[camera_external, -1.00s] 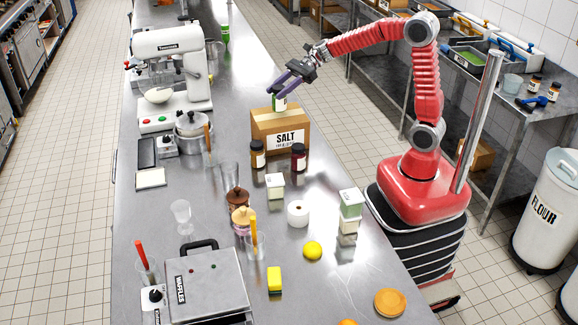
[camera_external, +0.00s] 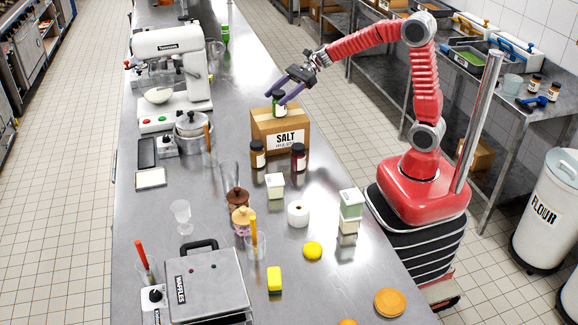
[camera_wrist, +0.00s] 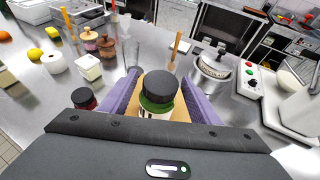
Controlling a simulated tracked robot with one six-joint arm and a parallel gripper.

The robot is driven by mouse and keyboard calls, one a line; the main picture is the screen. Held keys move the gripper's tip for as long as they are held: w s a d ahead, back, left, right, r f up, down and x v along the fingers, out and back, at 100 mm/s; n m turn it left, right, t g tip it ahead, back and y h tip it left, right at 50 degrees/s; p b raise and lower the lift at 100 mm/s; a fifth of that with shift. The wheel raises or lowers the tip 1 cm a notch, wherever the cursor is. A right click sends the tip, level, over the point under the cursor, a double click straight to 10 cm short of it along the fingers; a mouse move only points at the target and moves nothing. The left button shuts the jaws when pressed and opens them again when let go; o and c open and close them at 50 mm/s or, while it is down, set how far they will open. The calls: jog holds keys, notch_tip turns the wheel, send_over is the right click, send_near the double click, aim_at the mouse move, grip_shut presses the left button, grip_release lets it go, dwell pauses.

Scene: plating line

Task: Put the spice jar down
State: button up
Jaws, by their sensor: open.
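A spice jar (camera_external: 279,106) with a dark lid and green contents stands upright on top of the cardboard SALT box (camera_external: 266,124) on the steel counter. My gripper (camera_external: 277,95) is open, with its purple fingers on either side of the jar's upper part. In the wrist view the jar's dark lid (camera_wrist: 159,87) sits between the two fingers, with gaps on both sides. The jar's lower part is hidden there by my gripper's body.
Two dark-lidded jars, one brown (camera_external: 257,155) and one red (camera_external: 298,157), stand in front of the box. A stand mixer (camera_external: 172,70) and a pot (camera_external: 192,128) are to the left. The counter behind the box is mostly clear.

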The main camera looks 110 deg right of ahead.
jog(key=shift+r, duration=0.15)
jog(key=v, duration=1.2)
dwell(0.5)
jog(key=s+a+f+n+g, duration=0.1)
jog(key=a+f+n+g, duration=0.15)
jog(key=a+n, duration=0.45)
jog(key=s+a+f+n+g, duration=0.1)
jog(key=a+f+n+g, duration=0.2)
jog(key=a, duration=0.8)
jog(key=s+a+f+n+h, duration=0.1)
jog(key=s+a+n, duration=0.4)
jog(key=n, duration=0.5)
jog(key=s+a+f+n+g+h, duration=0.1)
jog(key=s+a+n+h, duration=0.3)
jog(key=n, duration=0.7)
jog(key=s+a+f, duration=0.1)
jog(key=s+a, duration=0.1)
jog(key=shift+s+a, duration=0.3)
